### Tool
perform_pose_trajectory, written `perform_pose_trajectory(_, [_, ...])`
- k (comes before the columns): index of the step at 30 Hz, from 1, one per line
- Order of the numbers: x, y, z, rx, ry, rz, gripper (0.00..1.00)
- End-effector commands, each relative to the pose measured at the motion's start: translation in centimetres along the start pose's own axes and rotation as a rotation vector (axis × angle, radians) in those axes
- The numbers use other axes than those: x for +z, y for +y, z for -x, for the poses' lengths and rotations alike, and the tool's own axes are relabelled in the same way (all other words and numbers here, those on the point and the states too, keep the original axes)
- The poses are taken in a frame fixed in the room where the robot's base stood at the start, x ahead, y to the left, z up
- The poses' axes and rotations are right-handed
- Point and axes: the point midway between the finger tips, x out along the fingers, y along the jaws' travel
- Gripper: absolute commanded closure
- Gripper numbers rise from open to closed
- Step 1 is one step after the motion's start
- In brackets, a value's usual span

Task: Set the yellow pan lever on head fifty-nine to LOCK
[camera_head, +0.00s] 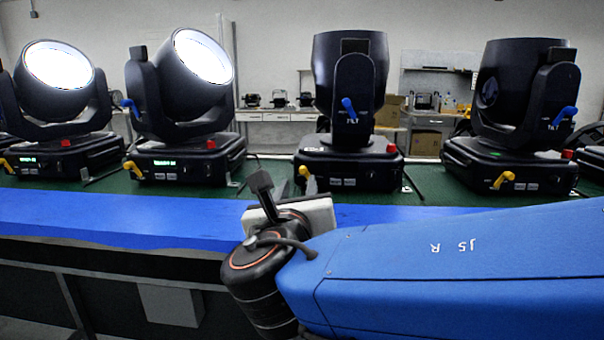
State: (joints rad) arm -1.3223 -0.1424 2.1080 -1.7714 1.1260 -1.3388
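Several black moving-head lights stand in a row, each with a yellow pan lever low on its base. The levers show on the far left head (7,165), the second head (133,170), the third head (304,172) and the right head (503,180). I cannot read any head's number, so I cannot tell which is fifty-nine. Nor can I read the LOCK marks. My gripper (295,187) is in front of the third head's base, its grey fingertips apart, just below that head's yellow lever in the picture. I cannot tell whether it touches. The gripper's lower part is partly hidden by my wrist.
Blue tilt levers (348,108) sit on the head yokes above the bases. The heads stand on a green surface (225,190) with a blue front edge (120,218). Cables lie between the bases. The two left lamps are lit. A back bench (280,116) and cardboard boxes (427,143) are behind.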

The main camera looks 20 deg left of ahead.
Motion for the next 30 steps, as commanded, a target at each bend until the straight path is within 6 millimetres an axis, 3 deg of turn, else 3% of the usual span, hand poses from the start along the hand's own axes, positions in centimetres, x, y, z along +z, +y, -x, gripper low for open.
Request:
perform_pose_trajectory(15, [0.0, 0.0, -7.5, -0.002, 0.0, 0.0, 0.68])
perform_pose_trajectory(21, [-0.1, 0.0, -8.6, -0.001, 0.0, 0.001, 0.68])
perform_pose_trajectory(30, [0.0, 0.0, -8.7, 0.0, 0.0, 0.0, 0.7])
